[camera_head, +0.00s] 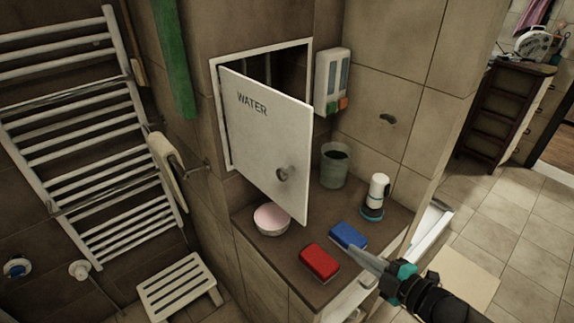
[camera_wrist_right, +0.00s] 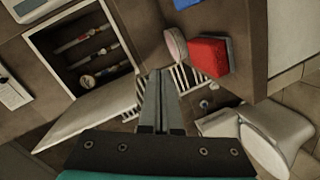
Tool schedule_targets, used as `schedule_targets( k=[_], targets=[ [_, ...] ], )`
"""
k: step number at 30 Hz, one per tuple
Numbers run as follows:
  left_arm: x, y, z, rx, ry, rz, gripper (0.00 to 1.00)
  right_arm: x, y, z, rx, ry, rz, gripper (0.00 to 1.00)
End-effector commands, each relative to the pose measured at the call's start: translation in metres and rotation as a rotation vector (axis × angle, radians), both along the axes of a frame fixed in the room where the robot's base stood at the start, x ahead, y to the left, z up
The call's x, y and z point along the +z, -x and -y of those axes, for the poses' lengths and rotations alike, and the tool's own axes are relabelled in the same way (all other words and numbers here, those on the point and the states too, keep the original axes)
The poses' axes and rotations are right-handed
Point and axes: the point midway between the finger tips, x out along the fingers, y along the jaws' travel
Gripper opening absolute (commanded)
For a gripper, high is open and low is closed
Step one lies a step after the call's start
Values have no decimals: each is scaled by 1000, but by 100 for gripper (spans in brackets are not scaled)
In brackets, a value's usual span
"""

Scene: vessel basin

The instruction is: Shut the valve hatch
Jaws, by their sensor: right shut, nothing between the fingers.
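The white valve hatch door (camera_head: 268,143), marked WATER, stands ajar in the head view, swung out from its wall frame (camera_head: 220,120). A round knob (camera_head: 284,173) sits near its lower right corner. In the wrist view the hatch door (camera_wrist_right: 85,118) shows at the left, beside the open recess, where pipes and a round gauge (camera_wrist_right: 87,81) are visible. My right gripper (camera_head: 354,252) is shut and empty, to the right of and in front of the door, apart from it. Its closed fingers also show in the wrist view (camera_wrist_right: 158,76). My left gripper is not in view.
On the counter (camera_head: 290,263) are a red sponge (camera_head: 320,262), a blue sponge (camera_head: 348,236), a pink-topped round dish (camera_head: 271,219), a grey cup (camera_head: 334,166) and a white bottle (camera_head: 376,194). A soap dispenser (camera_head: 332,82) hangs right of the hatch. A stool (camera_head: 180,286) stands lower left.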

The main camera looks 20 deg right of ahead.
Motion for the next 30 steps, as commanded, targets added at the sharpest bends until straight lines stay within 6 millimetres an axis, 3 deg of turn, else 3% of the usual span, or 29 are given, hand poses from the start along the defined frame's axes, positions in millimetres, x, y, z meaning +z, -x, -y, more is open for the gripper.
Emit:
schedule_targets(
  k=[1,3,6,9,12,17,30],
  targets=[
    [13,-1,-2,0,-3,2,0,45,-4,-15,87,41,75,0],
    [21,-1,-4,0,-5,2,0,92,-4,-38,197,88,171,0],
    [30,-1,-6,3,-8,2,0,144,3,-68,332,143,284,0],
    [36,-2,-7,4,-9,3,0,178,12,-91,430,178,364,0],
    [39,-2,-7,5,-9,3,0,195,18,-104,484,197,409,0],
    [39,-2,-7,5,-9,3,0,201,18,-111,506,204,428,0],
    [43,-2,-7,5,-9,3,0,203,-14,-139,500,203,427,0]
  ],
)
